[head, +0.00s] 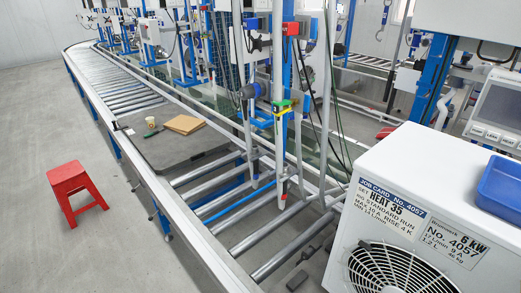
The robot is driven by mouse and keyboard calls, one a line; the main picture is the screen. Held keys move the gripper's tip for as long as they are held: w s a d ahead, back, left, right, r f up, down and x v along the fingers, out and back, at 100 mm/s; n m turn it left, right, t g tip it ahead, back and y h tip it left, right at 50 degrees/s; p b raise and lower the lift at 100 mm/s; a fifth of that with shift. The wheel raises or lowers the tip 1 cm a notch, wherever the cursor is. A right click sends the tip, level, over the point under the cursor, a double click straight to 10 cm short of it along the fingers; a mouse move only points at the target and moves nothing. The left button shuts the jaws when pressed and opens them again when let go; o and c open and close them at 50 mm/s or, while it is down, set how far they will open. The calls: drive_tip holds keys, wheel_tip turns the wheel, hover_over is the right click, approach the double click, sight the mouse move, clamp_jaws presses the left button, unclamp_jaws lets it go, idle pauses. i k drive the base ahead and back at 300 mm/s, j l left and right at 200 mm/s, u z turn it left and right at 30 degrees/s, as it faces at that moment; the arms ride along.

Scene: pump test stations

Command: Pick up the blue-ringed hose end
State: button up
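No hose end with a clearly readable blue ring shows; the parts are small. A blue fitting (250,91) sits on the left side of the blue and white station post, above the roller conveyor. A grey hose (249,140) hangs below it, its lower end near the rollers. A hose or rod with a red lower end (283,192) hangs at the post's front. My gripper is not in view, and nothing is seen held.
A white heat pump unit (330,270) with job labels and a blue tray (502,185) on top fills the right. The roller conveyor (275,232) carries a dark board (160,150) with a cup and cardboard. A red stool (76,190) stands on open floor at left.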

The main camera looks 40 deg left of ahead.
sight(256, 152)
drive_tip(key=u, duration=1.7)
drive_tip(key=z, duration=3.3)
drive_tip(key=u, duration=3.3)
